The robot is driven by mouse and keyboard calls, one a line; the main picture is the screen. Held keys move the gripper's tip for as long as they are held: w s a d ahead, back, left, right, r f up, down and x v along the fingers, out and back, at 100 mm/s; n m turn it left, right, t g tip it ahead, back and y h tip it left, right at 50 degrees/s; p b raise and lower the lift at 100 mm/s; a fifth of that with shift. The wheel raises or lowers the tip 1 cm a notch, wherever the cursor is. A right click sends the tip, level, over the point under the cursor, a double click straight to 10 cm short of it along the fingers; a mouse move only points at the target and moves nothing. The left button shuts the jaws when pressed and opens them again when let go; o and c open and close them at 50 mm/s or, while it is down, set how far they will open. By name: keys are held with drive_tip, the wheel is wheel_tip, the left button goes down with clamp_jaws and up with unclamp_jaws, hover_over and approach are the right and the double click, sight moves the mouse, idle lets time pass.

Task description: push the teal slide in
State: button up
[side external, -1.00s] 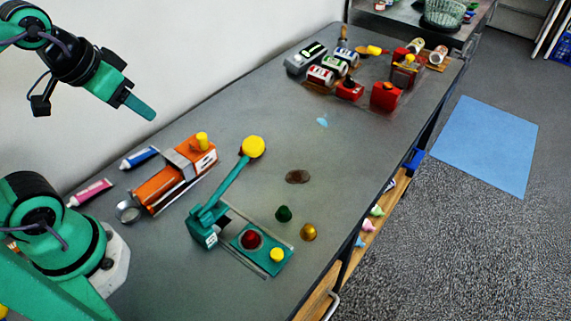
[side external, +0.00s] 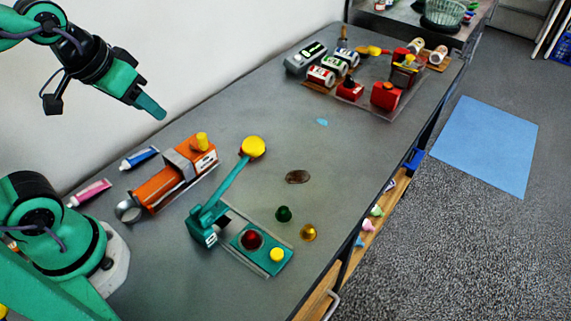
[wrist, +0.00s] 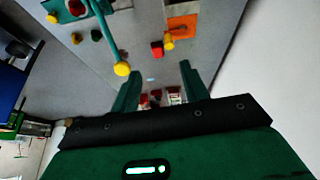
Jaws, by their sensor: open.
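In the side external view a teal plate (side external: 276,255) with a red dome and a yellow knob (side external: 277,254) sits on a thin frame near the table's front edge. A teal block (side external: 200,225) stands at its left end, with a teal lever rising to a yellow ball (side external: 253,147). I cannot tell for sure which teal part is the slide. My gripper (side external: 152,107) hangs in the air at upper left, well apart from these parts. In the wrist view its two teal fingers are apart and empty (wrist: 158,76); the lever's yellow ball (wrist: 122,68) shows beyond them.
An orange device (side external: 165,185) with a yellow knob lies left of the lever. Small green and gold domes (side external: 308,232) sit right of the plate.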

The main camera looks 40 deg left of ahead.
drive_tip(key=w+d+f+n+g, duration=0.2)
drive_tip(key=w+d, duration=0.1)
drive_tip(key=d, duration=0.3)
drive_tip(key=n+g, duration=0.3)
drive_tip(key=n, duration=0.3)
hover_over(276, 253)
wheel_tip(276, 253, down, 12)
drive_tip(key=shift+d+f, duration=0.1)
drive_tip(key=shift+f, duration=0.1)
drive_tip(key=shift+f, duration=3.8)
drive_tip(key=shift+c, duration=0.3)
clamp_jaws()
